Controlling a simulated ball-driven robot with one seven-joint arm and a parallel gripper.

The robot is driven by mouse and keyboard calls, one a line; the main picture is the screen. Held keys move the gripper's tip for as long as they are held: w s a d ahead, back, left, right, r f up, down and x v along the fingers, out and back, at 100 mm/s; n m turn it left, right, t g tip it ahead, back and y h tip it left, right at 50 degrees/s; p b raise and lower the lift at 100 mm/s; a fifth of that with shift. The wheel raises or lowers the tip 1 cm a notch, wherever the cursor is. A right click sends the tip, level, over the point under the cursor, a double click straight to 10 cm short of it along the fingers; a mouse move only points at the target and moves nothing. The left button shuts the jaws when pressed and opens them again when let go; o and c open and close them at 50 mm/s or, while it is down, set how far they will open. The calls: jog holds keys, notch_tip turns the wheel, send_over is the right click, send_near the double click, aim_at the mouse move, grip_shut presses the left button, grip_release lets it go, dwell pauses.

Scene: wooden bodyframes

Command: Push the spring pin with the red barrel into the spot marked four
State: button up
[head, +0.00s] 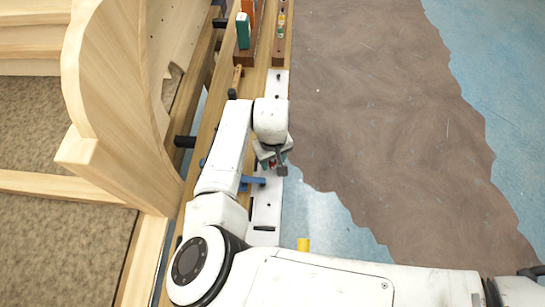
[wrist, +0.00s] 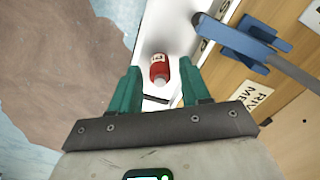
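In the wrist view a red barrel (wrist: 160,68) with a pale label and a whitish end lies or stands over the white strip (wrist: 163,20); I cannot tell which. It sits between and slightly beyond the green fingertips of my gripper (wrist: 161,82), with gaps on both sides. My gripper is open. In the head view my gripper (head: 271,162) is over the white strip (head: 268,208), with a bit of red showing at its fingers. The strip has dark slots and small holes. No mark four can be read in either view.
A blue clamp-like tool (wrist: 240,45) lies beside the strip, close to my gripper. A yellow cylinder (head: 303,244) is near my arm. Wooden blocks holding a green item (head: 243,30) stand at the top. A large curved wooden frame (head: 115,100) rises at left; open floor lies right.

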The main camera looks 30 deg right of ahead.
aim_at(273, 161)
jog(key=shift+o, duration=0.5)
jog(key=shift+r, duration=0.1)
notch_tip(273, 161, up, 11)
jog(key=shift+f+b, duration=0.2)
jog(key=shift+b, duration=0.1)
jog(key=shift+s, duration=0.1)
dwell(0.6)
